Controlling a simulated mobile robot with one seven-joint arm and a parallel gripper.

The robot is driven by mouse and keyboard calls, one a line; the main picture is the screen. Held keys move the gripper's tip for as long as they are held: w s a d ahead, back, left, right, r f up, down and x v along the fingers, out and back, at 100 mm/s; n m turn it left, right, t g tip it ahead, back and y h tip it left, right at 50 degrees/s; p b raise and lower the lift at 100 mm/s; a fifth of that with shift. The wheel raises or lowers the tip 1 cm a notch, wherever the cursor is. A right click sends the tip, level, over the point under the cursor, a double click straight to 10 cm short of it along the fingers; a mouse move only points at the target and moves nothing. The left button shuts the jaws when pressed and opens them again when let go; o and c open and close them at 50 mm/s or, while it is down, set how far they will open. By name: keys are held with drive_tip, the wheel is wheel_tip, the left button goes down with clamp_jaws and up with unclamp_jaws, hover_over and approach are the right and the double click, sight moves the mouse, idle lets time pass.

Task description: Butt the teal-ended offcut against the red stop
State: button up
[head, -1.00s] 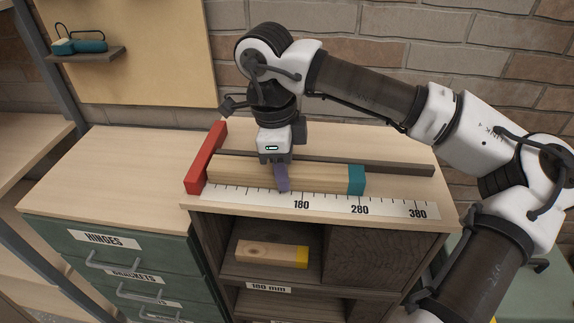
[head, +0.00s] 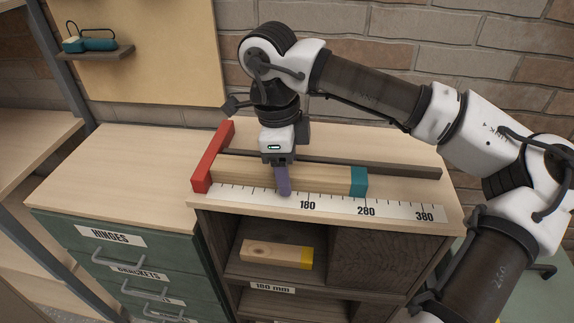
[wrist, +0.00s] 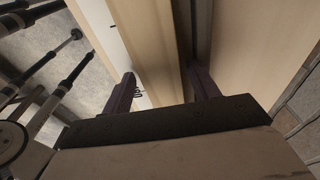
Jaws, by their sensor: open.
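The teal-ended offcut (head: 325,178) is a long pale wooden bar lying flat on the bench top along the printed scale, its teal end (head: 359,182) at the right. Its left end appears to meet the red stop (head: 211,160), though a thin gap cannot be ruled out. My gripper (head: 283,181) points down over the offcut left of the 180 mark, one purple finger showing on its near side. In the wrist view the offcut (wrist: 150,35) passes between the two spread fingers; the near-side finger (wrist: 121,95) stands apart from it.
A dark fence (head: 400,169) runs behind the offcut. The white scale (head: 400,208) lies along the front. A yellow-ended offcut (head: 275,252) lies on the shelf below. A drawer cabinet (head: 90,165) with a bare top stands at the left; a brick wall is behind.

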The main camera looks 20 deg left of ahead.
wheel_tip(320, 180, up, 14)
drive_tip(key=a+b, duration=0.1)
drive_tip(key=shift+s+a+f, duration=0.15)
drive_tip(key=shift+s+a, duration=0.1)
drive_tip(key=shift+a, duration=0.05)
